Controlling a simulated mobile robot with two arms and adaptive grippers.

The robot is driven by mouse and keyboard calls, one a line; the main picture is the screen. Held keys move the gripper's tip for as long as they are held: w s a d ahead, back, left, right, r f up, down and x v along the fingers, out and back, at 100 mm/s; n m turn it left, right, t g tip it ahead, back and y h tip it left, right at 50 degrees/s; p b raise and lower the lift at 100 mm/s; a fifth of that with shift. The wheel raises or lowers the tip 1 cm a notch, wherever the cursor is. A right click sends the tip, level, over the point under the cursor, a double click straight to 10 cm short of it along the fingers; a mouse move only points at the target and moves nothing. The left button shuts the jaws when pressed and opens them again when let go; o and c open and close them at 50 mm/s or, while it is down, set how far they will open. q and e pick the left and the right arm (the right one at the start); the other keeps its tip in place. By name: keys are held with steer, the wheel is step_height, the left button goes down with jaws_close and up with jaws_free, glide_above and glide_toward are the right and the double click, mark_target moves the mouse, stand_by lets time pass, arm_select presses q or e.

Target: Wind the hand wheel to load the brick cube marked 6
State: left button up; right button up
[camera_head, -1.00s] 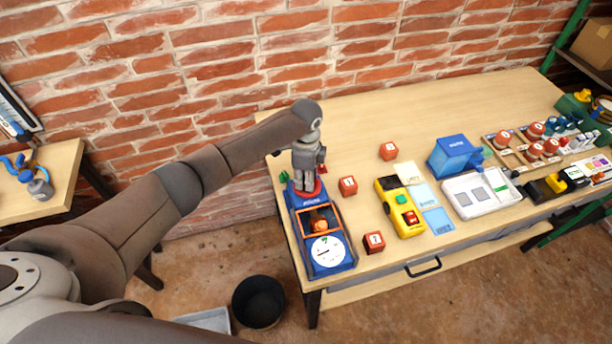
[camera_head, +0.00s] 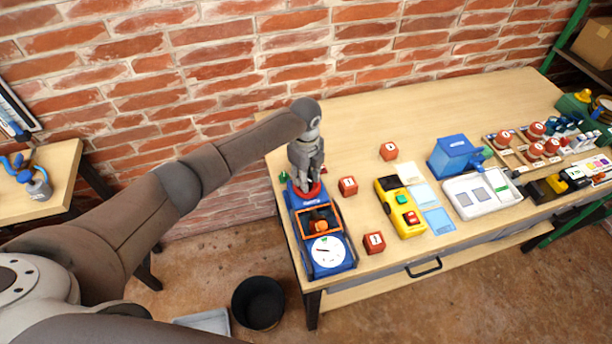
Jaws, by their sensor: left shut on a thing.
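A blue press (camera_head: 304,212) with an orange-framed opening and a white round dial (camera_head: 327,250) stands at the table's left end. A red hand wheel (camera_head: 307,190) sits at its far end. My left gripper (camera_head: 308,186) points down from above and is shut on the hand wheel, hiding part of it. An orange-brown piece (camera_head: 319,224) sits inside the frame; its mark cannot be read. My right gripper is not in view.
A yellow and black device (camera_head: 401,207), blue and pale cards (camera_head: 430,206), a blue box (camera_head: 454,155) and a white tray (camera_head: 482,193) stand to the right. A brick wall is behind. A black bin (camera_head: 259,302) is on the floor. The table's back middle is clear.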

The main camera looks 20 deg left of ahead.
arm_select(q)
steer(key=shift+d, duration=0.1)
steer(key=o, duration=1)
steer(key=shift+r, duration=0.1)
step_height(320, 180, up, 12)
steer(key=shift+s+f, duration=0.1)
